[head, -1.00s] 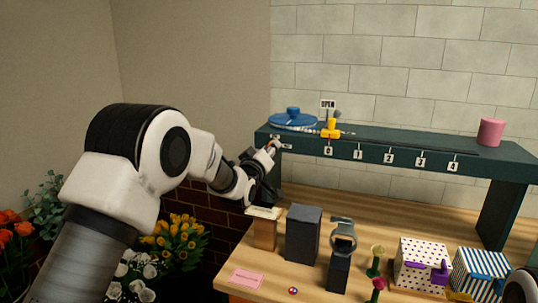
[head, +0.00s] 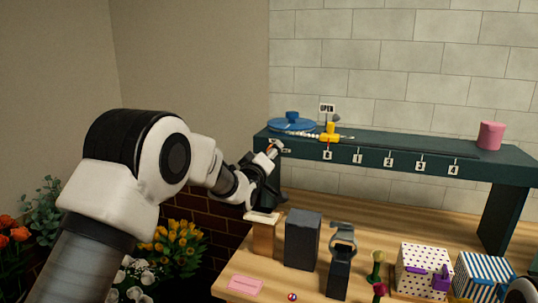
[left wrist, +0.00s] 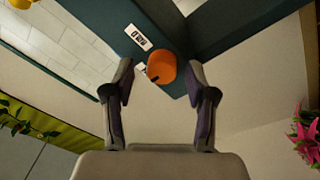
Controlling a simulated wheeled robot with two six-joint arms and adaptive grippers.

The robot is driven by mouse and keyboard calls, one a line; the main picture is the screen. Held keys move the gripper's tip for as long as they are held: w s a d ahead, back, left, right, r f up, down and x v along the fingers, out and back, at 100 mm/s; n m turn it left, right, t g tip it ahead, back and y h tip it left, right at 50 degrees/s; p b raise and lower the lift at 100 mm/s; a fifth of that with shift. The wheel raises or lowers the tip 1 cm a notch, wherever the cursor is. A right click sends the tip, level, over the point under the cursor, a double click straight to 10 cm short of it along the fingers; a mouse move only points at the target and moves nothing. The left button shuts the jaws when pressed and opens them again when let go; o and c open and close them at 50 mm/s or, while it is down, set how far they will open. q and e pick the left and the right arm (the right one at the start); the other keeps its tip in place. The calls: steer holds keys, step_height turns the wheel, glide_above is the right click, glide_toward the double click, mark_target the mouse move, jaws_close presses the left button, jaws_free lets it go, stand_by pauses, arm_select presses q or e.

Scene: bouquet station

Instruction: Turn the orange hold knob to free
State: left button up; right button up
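The orange knob (left wrist: 161,67) sits on the left end of the dark teal shelf (left wrist: 95,20), with a small dark mark on its face. In the left wrist view it lies between the tips of my left gripper (left wrist: 160,82). The fingers are apart, one on each side, with visible gaps to the knob. A white label (left wrist: 138,37) is beside the knob; its text is hard to read. In the head view my left gripper (head: 273,157) is at the shelf's left end and mostly covers the knob.
On the shelf (head: 400,149) stand a blue round lid-like piece (head: 291,124), a yellow piece (head: 331,130) and a pink cylinder (head: 490,135). Below are a dark grey block (head: 302,239), a dark stand (head: 340,260) and patterned boxes (head: 423,271). Flowers (head: 176,244) stand at lower left.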

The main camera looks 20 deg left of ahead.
arm_select(q)
steer(key=s+f, duration=0.1)
steer(key=s, duration=1.1)
steer(key=shift+a, duration=0.15)
steer(key=shift+f, duration=0.15)
